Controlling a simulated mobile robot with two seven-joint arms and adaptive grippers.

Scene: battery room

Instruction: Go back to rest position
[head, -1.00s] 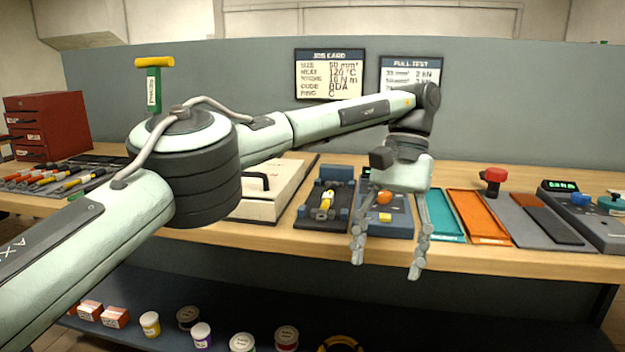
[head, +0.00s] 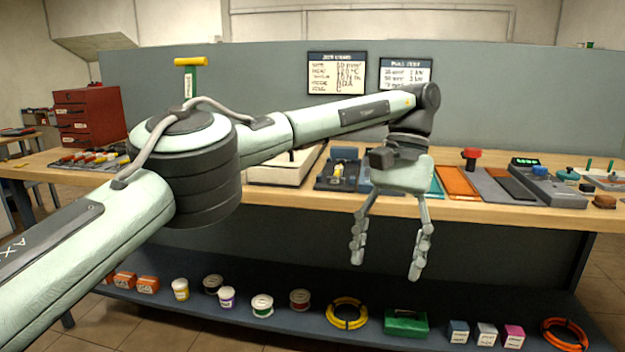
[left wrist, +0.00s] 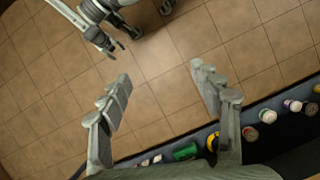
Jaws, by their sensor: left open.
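My left gripper (head: 388,268) is open and empty, with its fingers pointing down in front of the workbench (head: 480,211). In the head view it overlaps the bench's front edge. In the left wrist view its two spread fingers (left wrist: 160,78) have only floor and the lower shelf behind them. Another arm of mine, with what looks like the right gripper (left wrist: 120,42), shows at the top left of the left wrist view. It is too small to tell if it is open. It is not in the head view.
The bench holds a red drawer cabinet (head: 90,118), an orange tray (head: 457,182) and a red-knobbed item (head: 471,158). The lower shelf (head: 250,325) carries jars, a yellow coil (head: 347,313) and a green box (head: 406,322). Tiled floor (left wrist: 150,50) beneath the gripper is clear.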

